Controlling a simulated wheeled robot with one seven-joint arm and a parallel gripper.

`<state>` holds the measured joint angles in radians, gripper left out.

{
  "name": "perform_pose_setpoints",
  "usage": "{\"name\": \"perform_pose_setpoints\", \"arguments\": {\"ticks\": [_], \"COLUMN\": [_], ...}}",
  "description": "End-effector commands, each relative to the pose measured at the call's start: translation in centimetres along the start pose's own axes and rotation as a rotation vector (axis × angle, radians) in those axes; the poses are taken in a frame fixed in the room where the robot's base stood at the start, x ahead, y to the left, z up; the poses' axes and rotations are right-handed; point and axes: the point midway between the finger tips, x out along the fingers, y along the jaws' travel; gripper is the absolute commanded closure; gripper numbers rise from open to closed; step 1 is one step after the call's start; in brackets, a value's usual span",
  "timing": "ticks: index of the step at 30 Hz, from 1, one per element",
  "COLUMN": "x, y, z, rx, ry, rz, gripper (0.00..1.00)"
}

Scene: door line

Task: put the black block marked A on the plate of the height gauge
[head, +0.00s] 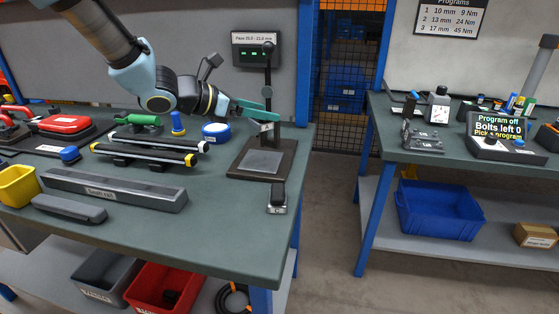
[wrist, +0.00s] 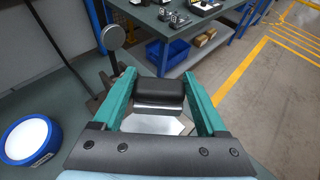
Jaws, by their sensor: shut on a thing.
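My gripper (head: 268,122) is shut on a black block (wrist: 160,92), which sits between the two teal fingers in the wrist view. No letter can be read on the block. In the head view the fingers hide most of it. The height gauge (head: 287,162) stands near the right end of the left bench, with a dark base and an upright column. Its grey plate (head: 261,161) lies bare on the base. My gripper is above and behind the plate, close to the column, and the block is apart from the plate. A pale surface shows under the block in the wrist view.
A small black-and-silver item (head: 277,199) stands at the bench's front right. A long grey rail (head: 115,190) lies left of the gauge, with a blue-and-white round item (head: 216,132) behind. A display (head: 254,50) hangs on the back panel.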

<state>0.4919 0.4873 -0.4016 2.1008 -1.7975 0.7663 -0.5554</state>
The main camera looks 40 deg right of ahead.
Motion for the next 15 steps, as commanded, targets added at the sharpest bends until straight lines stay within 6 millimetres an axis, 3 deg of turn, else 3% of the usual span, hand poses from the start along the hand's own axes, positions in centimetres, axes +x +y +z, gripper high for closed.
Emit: {"name": "perform_pose_setpoints", "arguments": {"ticks": [3, 9, 15], "x": [-0.1, 1.2, 2.0], "y": [0.8, 0.8, 0.8], "z": [-0.7, -4.0, -5.7], "rx": [-0.016, -0.018, -0.015], "ry": [0.001, 0.002, 0.001], "rz": [0.024, 0.025, 0.024], "gripper": [1.00, 1.00, 1.00]}}
